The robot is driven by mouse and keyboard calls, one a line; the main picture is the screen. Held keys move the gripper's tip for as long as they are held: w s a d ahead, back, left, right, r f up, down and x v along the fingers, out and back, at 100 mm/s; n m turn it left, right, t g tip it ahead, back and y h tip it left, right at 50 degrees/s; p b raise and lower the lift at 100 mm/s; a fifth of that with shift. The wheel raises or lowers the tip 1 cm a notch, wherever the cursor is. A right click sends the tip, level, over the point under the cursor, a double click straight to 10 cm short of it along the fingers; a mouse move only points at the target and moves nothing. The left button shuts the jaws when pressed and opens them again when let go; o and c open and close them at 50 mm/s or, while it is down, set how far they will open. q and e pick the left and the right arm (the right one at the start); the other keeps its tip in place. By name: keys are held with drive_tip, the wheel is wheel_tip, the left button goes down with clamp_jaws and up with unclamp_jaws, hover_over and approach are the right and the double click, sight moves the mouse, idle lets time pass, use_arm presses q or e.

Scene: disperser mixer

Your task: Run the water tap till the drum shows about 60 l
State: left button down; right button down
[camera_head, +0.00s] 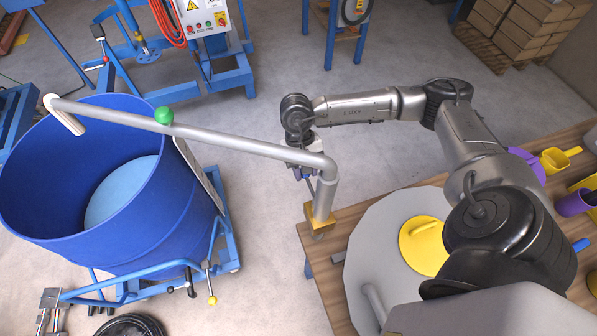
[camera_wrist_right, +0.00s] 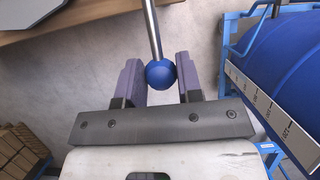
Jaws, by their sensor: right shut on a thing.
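The blue drum (camera_head: 150,235) stands open at the left in the head view. A pale blue round surface (camera_head: 122,188) shows low inside; I cannot tell whether it is water or the bottom. A grey water pipe (camera_head: 240,146) rises from the table edge and reaches left over the drum, ending in a pale spout (camera_head: 64,115). No stream shows below it. My right gripper (camera_head: 303,174) is beside the pipe's upright. In the wrist view it (camera_wrist_right: 160,80) is shut on the blue ball knob (camera_wrist_right: 160,72) of a metal rod. My left gripper is not in view.
A white scale strip (camera_head: 197,172) runs down the drum's side; it also shows in the wrist view (camera_wrist_right: 262,106), too tilted to read a level. The wooden table (camera_head: 395,200) carries a yellow lid (camera_head: 424,256) and scoops (camera_head: 557,160).

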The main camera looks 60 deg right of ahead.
idle(0.4)
drive_tip(key=c, duration=0.8)
unclamp_jaws()
drive_tip(key=shift+r, duration=0.1)
drive_tip(key=shift+v, duration=6.85)
drive_tip(key=shift+w+a, duration=0.1)
drive_tip(key=shift+w, duration=0.05)
